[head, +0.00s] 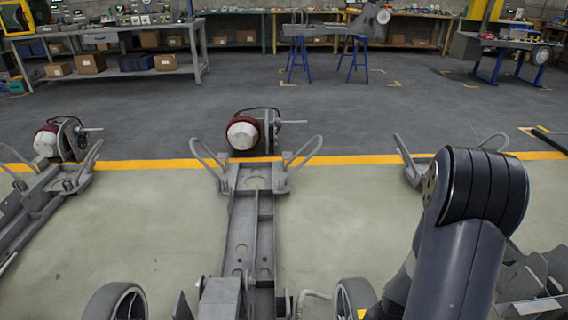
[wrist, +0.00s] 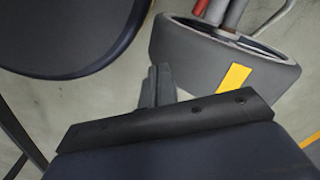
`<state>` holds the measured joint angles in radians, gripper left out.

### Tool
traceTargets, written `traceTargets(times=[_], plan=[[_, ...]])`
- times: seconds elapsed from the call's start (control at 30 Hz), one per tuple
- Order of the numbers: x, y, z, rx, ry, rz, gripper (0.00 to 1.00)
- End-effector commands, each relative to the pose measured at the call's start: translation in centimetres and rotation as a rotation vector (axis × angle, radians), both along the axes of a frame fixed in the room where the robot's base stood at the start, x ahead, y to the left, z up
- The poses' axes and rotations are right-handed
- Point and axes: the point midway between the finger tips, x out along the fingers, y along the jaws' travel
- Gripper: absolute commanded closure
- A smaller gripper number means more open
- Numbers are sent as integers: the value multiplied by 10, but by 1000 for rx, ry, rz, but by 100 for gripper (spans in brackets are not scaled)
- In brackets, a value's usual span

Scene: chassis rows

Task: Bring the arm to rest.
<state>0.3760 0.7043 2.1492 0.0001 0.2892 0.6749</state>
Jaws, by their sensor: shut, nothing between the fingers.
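My arm (head: 470,230) rises at the right of the head view, its dark rounded joint in front of the floor and part of a chassis. My gripper cannot be seen in the head view. In the wrist view my gripper (wrist: 158,72) shows its short dark fingers together, with nothing between them. A grey wheel (wrist: 195,62) with a yellow patch (wrist: 234,78) lies beyond the fingertips; I cannot tell the exact gap. A large dark rounded shape fills the upper left of the wrist view.
A grey chassis (head: 238,225) runs down the middle, with wheels (head: 118,302) near the bottom and a red-and-white motor unit (head: 243,132) at its far end. Another chassis (head: 35,205) stands left.

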Motion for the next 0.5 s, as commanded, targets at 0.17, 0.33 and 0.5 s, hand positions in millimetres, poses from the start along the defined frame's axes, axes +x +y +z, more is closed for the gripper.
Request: traceTargets(times=[0.17, 0.33, 0.5], plan=[[37, 0, 2, -2, -3, 4, 100], [62, 0, 1, 0, -1, 2, 100], [78, 0, 0, -1, -3, 1, 100]])
